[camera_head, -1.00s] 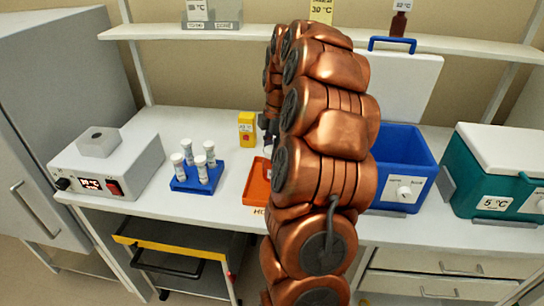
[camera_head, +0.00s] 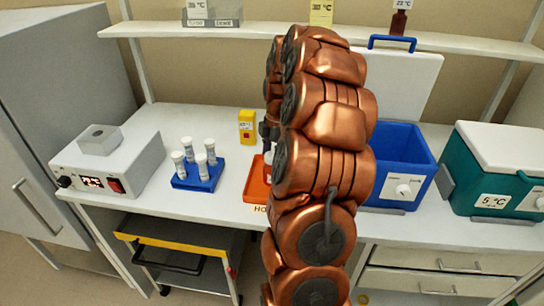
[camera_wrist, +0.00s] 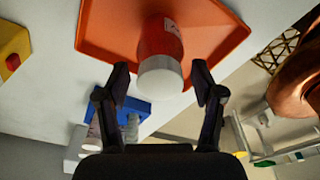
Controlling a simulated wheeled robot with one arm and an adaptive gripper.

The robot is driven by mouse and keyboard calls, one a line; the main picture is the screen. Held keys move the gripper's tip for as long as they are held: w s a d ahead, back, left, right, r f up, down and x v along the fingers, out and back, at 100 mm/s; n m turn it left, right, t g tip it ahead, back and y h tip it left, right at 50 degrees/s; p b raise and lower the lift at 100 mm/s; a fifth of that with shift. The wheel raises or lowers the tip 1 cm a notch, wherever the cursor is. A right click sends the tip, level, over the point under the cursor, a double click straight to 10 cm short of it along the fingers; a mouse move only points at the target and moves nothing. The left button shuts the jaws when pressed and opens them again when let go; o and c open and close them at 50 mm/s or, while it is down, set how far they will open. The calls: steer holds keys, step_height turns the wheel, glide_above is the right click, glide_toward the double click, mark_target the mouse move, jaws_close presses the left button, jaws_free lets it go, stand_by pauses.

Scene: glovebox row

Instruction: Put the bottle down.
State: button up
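The bottle (camera_wrist: 160,40) has a red body and a white cap, and shows in the wrist view over the orange tray (camera_wrist: 105,25). It appears to stand in the tray, but its base is hidden. My gripper (camera_wrist: 162,77) is open, with one finger on each side of the cap and a visible gap at both sides. The orange tray (camera_head: 254,190) lies on the bench, partly hidden by my arm.
A blue rack (camera_head: 198,181) with several white-capped vials stands left of the tray. A yellow box (camera_head: 247,127) is behind it. A grey heater unit (camera_head: 110,165) is at left. A blue open cooler (camera_head: 405,160) and a teal cooler (camera_head: 490,180) stand at right.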

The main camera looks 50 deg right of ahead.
step_height(320, 180, up, 12)
steer(key=d+b, duration=0.1)
steer(key=b, duration=0.1)
steer(key=shift+s+d, duration=0.15)
steer(key=shift+s, duration=0.1)
stand_by(0.6)
steer(key=shift+r, duration=0.1)
steer(key=s+a+f+m+g, duration=0.1)
steer(key=s+a+m, duration=0.1)
steer(key=a, duration=0.9)
steer(key=s+a+m, duration=0.2)
steer(key=a+m, duration=0.1)
steer(key=a, duration=0.8)
steer(key=s+a+f+m, duration=0.4)
steer(key=s+a+f, duration=0.1)
steer(key=s, duration=0.4)
steer(key=s+a+f+m+g+h, duration=0.1)
steer(key=s+a+f+m, duration=0.3)
steer(key=s+a, duration=0.3)
steer(key=s+f, duration=0.1)
steer(key=s, duration=0.2)
steer(key=shift+m, duration=0.3)
